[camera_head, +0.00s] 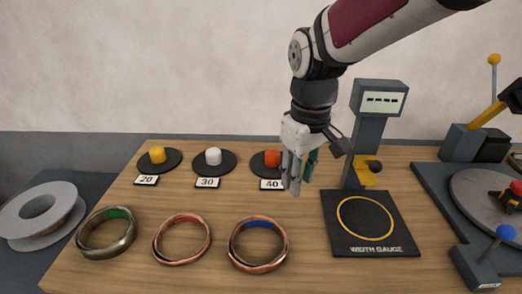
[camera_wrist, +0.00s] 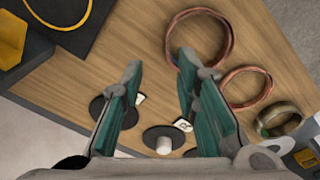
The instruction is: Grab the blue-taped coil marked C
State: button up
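The blue-taped coil (camera_head: 237,258) is a copper ring lying flat near the table's front edge, with blue tape on its far inner side. No letter C is legible on it. In the wrist view a copper ring (camera_wrist: 230,55), at the top beyond my fingertips, appears to be this coil; its tape does not show there. My gripper (camera_head: 299,186) hangs fingers down above the table near the 40 label, behind and right of the coil. In the wrist view my gripper (camera_wrist: 161,64) is open, with nothing between its fingers.
A red-taped copper coil (camera_head: 157,254) and a green-taped, brass-coloured coil (camera_head: 83,244) lie to the left. Yellow, white and red knobs on black discs stand behind. The width gauge (camera_head: 335,240) is at right. A grey spool (camera_head: 20,229) sits beyond the left edge.

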jog(key=n+b, duration=0.1)
send_over(277, 225)
notch_tip(277, 225, down, 6)
jog(key=r, duration=0.1)
jog(key=shift+g, duration=0.4)
notch_tip(277, 225, down, 15)
jog(key=shift+r+b, duration=0.2)
jog(key=shift+b, duration=0.9)
jog(key=shift+c, duration=0.6)
grip_shut()
jog(key=shift+r, duration=0.1)
